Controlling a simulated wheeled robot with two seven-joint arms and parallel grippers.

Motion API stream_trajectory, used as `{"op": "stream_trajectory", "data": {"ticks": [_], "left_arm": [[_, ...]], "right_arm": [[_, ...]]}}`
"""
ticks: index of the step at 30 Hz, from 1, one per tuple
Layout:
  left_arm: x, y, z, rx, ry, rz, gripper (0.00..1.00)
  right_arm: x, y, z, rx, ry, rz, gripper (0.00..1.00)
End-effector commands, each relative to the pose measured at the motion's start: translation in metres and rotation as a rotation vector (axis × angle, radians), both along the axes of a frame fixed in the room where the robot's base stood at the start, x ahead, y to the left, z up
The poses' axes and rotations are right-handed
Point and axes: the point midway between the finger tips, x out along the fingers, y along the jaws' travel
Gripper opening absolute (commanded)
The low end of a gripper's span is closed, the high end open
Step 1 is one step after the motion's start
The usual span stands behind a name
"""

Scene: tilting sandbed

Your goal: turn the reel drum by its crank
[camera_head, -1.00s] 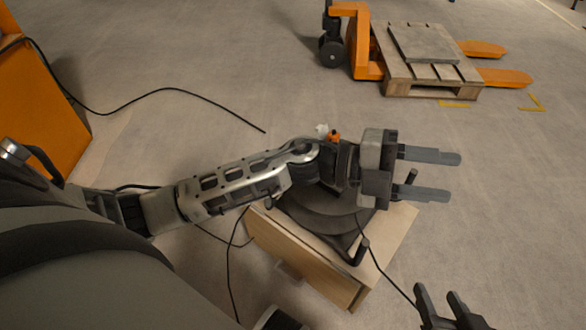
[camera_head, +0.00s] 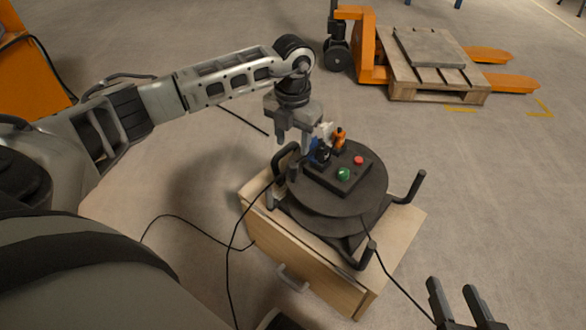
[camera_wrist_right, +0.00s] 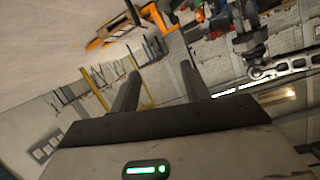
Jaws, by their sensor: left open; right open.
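The black reel drum (camera_head: 345,205) stands on top of a wooden cabinet (camera_head: 320,262). Black arms with upright posts stick out around it, at the right (camera_head: 416,186), at the front (camera_head: 366,254) and at the back left; I cannot tell which is the crank. My left gripper (camera_head: 294,145) points down, open, at the drum's back-left edge, close to the back-left post. I cannot tell whether it touches anything. My right gripper (camera_head: 455,295) is open and empty at the bottom right, apart from the drum. Its fingers also show in the right wrist view (camera_wrist_right: 160,75).
A dark box with a red button (camera_head: 358,160) and a green button (camera_head: 344,174) sits on the drum. A black cable (camera_head: 229,260) runs over the floor. An orange pallet jack (camera_head: 366,50) with a pallet (camera_head: 425,72) stands behind. The floor at right is clear.

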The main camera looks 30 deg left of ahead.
Motion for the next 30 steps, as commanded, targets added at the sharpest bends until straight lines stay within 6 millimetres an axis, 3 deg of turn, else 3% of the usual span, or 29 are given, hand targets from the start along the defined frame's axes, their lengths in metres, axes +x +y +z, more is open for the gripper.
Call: {"op": "stream_trajectory", "data": {"ticks": [1, 6, 12, 26, 30], "left_arm": [[-0.001, 0.000, -0.016, 0.000, 0.004, 0.000, 0.46], [-0.001, -0.001, -0.052, -0.001, 0.003, -0.001, 0.46], [0.000, -0.001, -0.079, -0.002, 0.001, -0.002, 0.46], [0.000, -0.001, -0.089, -0.003, -0.001, -0.002, 0.46], [0.000, -0.001, -0.088, -0.003, -0.001, -0.002, 0.07]], "right_arm": [[0.000, 0.001, -0.001, 0.012, -0.014, 0.001, 0.46], [-0.002, 0.004, -0.001, 0.068, -0.015, 0.004, 0.46], [-0.001, 0.007, 0.004, 0.124, -0.024, 0.006, 0.46], [0.004, 0.009, 0.016, 0.157, -0.047, 0.003, 0.46], [0.004, 0.008, 0.016, 0.156, -0.047, 0.003, 0.46]]}}
